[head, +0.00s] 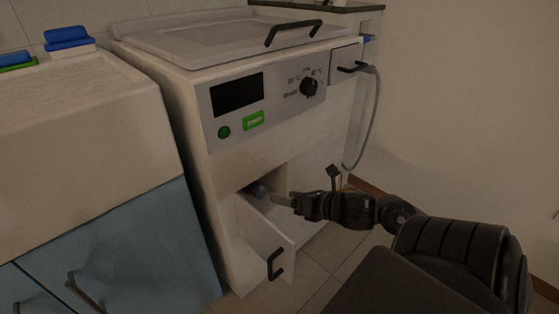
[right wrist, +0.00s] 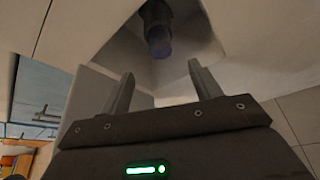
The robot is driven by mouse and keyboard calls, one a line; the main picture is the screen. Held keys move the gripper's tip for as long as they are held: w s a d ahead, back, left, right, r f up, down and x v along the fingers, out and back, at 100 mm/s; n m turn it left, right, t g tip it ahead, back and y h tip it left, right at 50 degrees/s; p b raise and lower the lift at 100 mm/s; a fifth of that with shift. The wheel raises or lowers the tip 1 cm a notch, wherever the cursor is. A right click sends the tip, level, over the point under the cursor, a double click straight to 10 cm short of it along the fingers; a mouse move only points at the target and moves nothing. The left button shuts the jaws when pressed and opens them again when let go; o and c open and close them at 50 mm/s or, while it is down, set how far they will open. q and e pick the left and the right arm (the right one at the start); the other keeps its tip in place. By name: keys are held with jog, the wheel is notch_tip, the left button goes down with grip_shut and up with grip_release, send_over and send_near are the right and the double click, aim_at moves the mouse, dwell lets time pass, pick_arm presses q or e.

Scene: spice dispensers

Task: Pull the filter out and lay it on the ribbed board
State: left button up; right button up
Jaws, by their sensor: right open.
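The filter (head: 258,190) is a dark cylinder with a bluish end. It sits in the recess low on the front of the white machine (head: 180,110), and also shows at the top of the right wrist view (right wrist: 158,38). My right gripper (head: 276,200) is at the recess opening, just right of the filter. In the right wrist view its two fingers (right wrist: 160,75) are spread apart with nothing between them, and the filter is beyond the tips. A pale, finely ribbed surface (head: 70,95), which looks like the ribbed board, is on the left unit. My left gripper is out of view.
The recess's small door (head: 262,240), with a black handle, hangs open below my right gripper. Blue and green items (head: 68,36) stand behind the ribbed surface. A grey hose (head: 376,115) loops down the machine's right side. Floor is free at the right.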

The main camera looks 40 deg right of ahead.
aim_at(262, 194)
jog(key=b+x, duration=0.2)
jog(key=x, duration=0.8)
jog(key=shift+w+f+b, duration=0.1)
jog(key=shift+w+b, duration=0.05)
jog(key=shift+b, duration=0.15)
jog(key=c, duration=1.2)
jog(key=shift+c, duration=0.2)
jog(key=shift+s, duration=0.5)
jog(key=shift+s, duration=0.35)
jog(key=shift+s, duration=0.65)
jog(key=shift+s, duration=1)
